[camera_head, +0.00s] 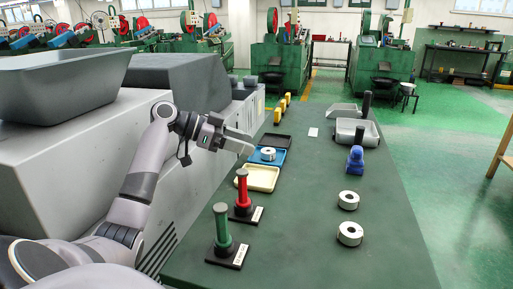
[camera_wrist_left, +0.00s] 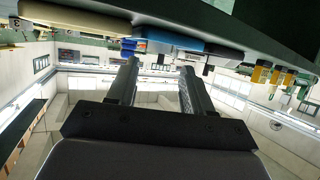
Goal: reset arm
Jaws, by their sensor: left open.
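My left gripper (camera_head: 245,142) reaches in from the left in the head view, above the left edge of the green table (camera_head: 315,235). Its jaws are apart with nothing between them. In the left wrist view the two fingers of my left gripper (camera_wrist_left: 158,75) stand apart with a clear gap, and the camera looks tilted past the table edge into the hall. My right gripper does not show in either view.
On the table's left are a cream tray (camera_head: 262,190), a blue tray (camera_head: 279,161), a dark tray (camera_head: 284,138), a red post (camera_head: 242,190) and a green post (camera_head: 222,228). Metal rings (camera_head: 348,200), a blue object (camera_head: 355,160) and a grey bin (camera_head: 372,141) stand right. A grey machine (camera_head: 60,165) borders the left.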

